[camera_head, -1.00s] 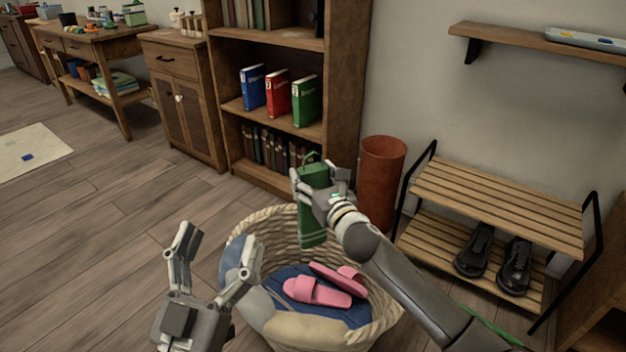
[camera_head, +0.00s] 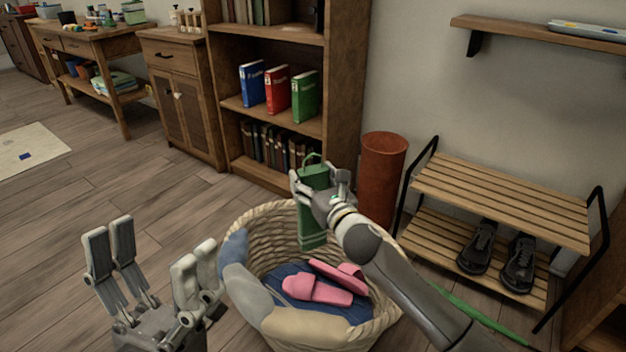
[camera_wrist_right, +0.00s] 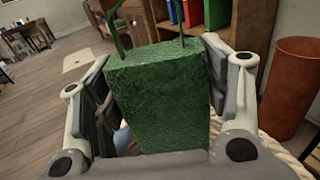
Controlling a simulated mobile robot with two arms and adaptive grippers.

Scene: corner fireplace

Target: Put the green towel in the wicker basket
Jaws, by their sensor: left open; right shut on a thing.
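The green towel (camera_head: 312,222) hangs upright as a folded block with a loop on top. My right gripper (camera_head: 322,190) is shut on it and holds it over the far part of the wicker basket (camera_head: 272,222). In the right wrist view the towel (camera_wrist_right: 160,95) fills the space between the fingers. The basket holds a blue cloth or lining and a pair of pink slippers (camera_head: 318,290). My left gripper (camera_head: 155,268) is open and empty, to the left of the basket. Whether the towel touches the basket's inside I cannot tell.
A bookcase (camera_head: 345,100) with several books stands behind the basket. A reddish-brown bin (camera_head: 382,180) is behind it at right. A slatted shoe rack (camera_head: 500,200) with black shoes (camera_head: 478,248) stands on the right.

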